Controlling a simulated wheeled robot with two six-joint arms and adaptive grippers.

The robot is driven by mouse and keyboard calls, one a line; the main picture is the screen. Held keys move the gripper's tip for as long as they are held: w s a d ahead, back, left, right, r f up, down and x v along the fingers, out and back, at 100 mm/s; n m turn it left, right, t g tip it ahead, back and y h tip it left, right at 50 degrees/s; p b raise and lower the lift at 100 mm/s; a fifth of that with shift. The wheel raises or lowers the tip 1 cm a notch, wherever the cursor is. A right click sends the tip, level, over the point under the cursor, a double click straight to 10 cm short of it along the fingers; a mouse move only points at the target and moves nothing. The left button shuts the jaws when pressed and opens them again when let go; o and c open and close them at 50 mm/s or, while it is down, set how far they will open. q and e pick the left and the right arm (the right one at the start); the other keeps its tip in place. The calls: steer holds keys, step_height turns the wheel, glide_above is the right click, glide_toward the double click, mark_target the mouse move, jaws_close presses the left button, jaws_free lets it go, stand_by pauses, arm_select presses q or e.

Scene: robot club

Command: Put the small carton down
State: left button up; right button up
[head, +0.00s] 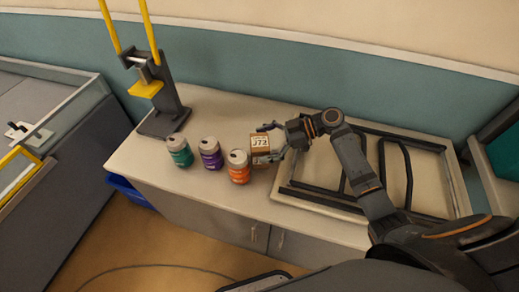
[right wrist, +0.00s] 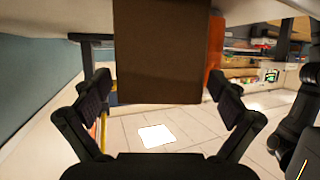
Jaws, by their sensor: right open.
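The small carton (head: 260,143) is a brown box with a white label reading "JT2". It appears to stand upright on the counter (head: 225,112), right of the orange jar. My right gripper (head: 273,143) is open around it, coming from the right. In the right wrist view the carton (right wrist: 160,50) is a dark brown block ahead of the open fingers (right wrist: 163,97), with a gap visible on each side. The carton's base is not clear in either view. My left gripper is not in view.
Teal (head: 179,151), purple (head: 211,153) and orange (head: 238,167) jars stand in a row left of the carton. A black and yellow press (head: 160,100) stands at the back left. A framed tray with black bars (head: 310,196) lies right, under my right arm.

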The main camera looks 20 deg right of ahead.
steer(key=shift+a, duration=0.15)
steer(key=shift+c, duration=0.3)
steer(key=c, duration=1.4)
